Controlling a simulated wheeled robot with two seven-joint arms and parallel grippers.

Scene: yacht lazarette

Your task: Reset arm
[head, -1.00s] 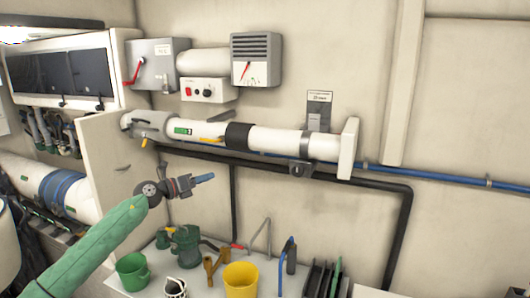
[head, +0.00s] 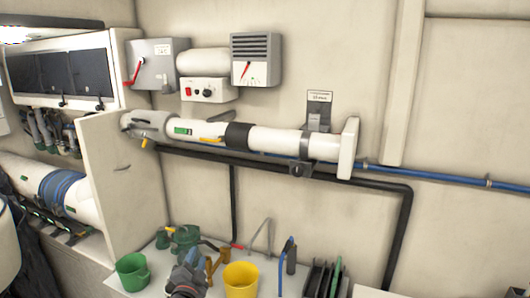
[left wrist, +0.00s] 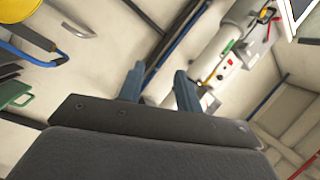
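My left gripper (head: 191,260) is at the lower middle of the head view, in front of the white bench and to the left of a yellow bucket (head: 241,280). Most of my left arm is below the picture. In the left wrist view, the two blue-grey fingers of the gripper (left wrist: 158,82) stand apart with nothing held between them. My right gripper is in neither view.
A green bucket (head: 133,272), a green pump (head: 186,238) and a dark rack (head: 322,279) stand on the bench. A white horizontal tube (head: 282,140) is fixed to the wall above. The wall space between tube and bench is largely free.

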